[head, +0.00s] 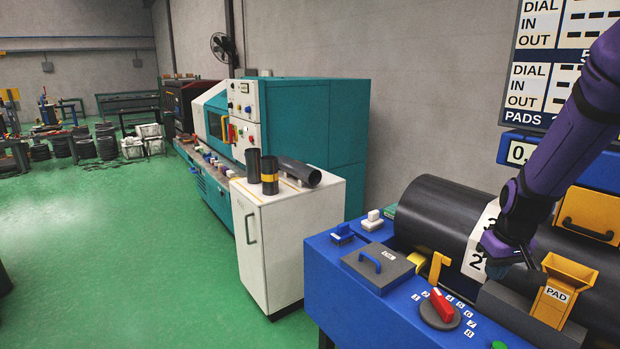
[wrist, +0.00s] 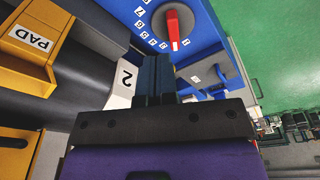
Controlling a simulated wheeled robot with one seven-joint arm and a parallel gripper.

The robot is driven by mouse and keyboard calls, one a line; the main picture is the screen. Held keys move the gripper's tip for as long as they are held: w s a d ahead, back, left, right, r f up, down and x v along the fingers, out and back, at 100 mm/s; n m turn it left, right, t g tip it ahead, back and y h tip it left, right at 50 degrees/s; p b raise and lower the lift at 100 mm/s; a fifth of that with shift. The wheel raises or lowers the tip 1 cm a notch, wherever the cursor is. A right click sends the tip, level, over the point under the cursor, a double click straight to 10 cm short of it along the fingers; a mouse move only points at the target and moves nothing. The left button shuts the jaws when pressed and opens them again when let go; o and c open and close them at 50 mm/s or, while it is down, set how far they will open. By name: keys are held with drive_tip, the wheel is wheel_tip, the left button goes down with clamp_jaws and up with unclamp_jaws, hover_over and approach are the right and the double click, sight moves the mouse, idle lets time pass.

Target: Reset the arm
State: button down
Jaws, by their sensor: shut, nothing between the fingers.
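My purple arm reaches in from the right in the head view, over a blue machine bench. My gripper (head: 508,268) hangs low in front of the large dark cylinder (head: 435,215), close to the white band (head: 478,245) with numbers on it. In the wrist view my gripper (wrist: 155,62) is shut, its two blue fingers together with nothing between them. The band's "2" plate (wrist: 123,84) shows just left of the fingers. I cannot tell whether the fingertips touch anything.
A red selector knob (head: 441,305) with numbered positions, a grey plate with a blue handle (head: 378,265) and a yellow PAD chute (head: 562,288) surround my gripper. A white cabinet (head: 290,235) with dark tubes on top stands left. Green floor (head: 150,260) is open further left.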

drive_tip(key=s+a+r+t, duration=0.1)
drive_tip(key=s+a+r, duration=0.25)
drive_tip(key=r, duration=0.35)
drive_tip(key=s+a+r+t, duration=0.1)
drive_tip(key=s+a+r, duration=0.2)
drive_tip(key=a+r, duration=0.3)
drive_tip(key=s+a+r, duration=0.2)
drive_tip(key=s+r, duration=0.2)
drive_tip(key=s, duration=0.2)
drive_tip(key=s+a+r+t, duration=0.1)
drive_tip(key=s+a+r, duration=0.2)
drive_tip(key=s, duration=0.4)
drive_tip(key=shift+r+t, duration=0.3)
drive_tip(key=shift+r, duration=0.35)
